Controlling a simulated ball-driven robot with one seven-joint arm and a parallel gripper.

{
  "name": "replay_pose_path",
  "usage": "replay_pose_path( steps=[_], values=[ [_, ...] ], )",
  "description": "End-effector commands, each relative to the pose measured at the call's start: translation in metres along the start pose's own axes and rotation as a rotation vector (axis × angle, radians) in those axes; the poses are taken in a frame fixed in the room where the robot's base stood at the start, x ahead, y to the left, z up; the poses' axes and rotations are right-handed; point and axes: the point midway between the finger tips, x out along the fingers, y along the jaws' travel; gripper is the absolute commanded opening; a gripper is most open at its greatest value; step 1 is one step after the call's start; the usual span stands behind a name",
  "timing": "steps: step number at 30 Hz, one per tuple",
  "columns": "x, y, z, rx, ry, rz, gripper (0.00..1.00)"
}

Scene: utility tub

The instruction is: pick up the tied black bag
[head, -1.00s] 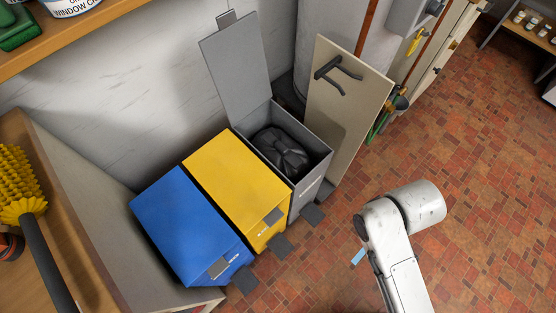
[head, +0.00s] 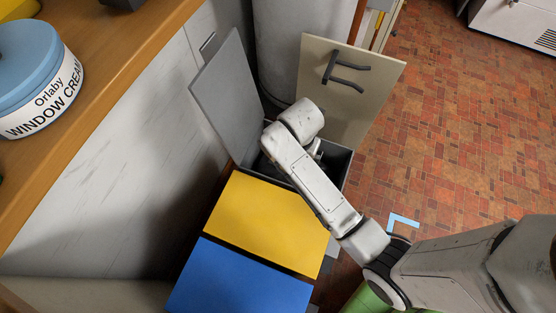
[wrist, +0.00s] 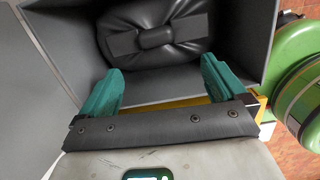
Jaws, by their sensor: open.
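The tied black bag (wrist: 157,32) lies inside the open grey bin (wrist: 252,40), its knot facing up in the wrist view. In the head view my arm hides most of the bag; only a dark patch of the bin's inside shows. My gripper (wrist: 158,85) is open, its two green fingers apart and nothing between them. It is over the bin's opening, with the bag beyond the fingertips. The grey bin's raised lid (head: 226,95) leans back toward the wall in the head view.
A yellow bin (head: 268,220) and a blue bin (head: 238,280) stand beside the grey one, lids shut. A cream door with a dark handle (head: 347,72) stands close on the far side. A wooden shelf (head: 110,75) holds a window cream tub (head: 38,75).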

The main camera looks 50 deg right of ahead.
Motion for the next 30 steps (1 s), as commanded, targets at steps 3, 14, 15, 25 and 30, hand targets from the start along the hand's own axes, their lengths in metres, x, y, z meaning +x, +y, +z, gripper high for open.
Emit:
replay_pose_path(
  steps=[3, 14, 15, 25, 30],
  values=[
    [0.007, 0.002, 0.002, -0.041, -0.002, -0.004, 0.98],
    [0.054, 0.002, 0.003, -0.044, -0.002, -0.003, 0.98],
    [0.057, 0.002, 0.003, -0.044, -0.002, -0.003, 0.98],
    [0.096, 0.0, 0.007, -0.042, -0.001, -0.004, 0.98],
    [0.109, 0.0, 0.007, -0.042, -0.002, -0.002, 0.98]
  ],
)
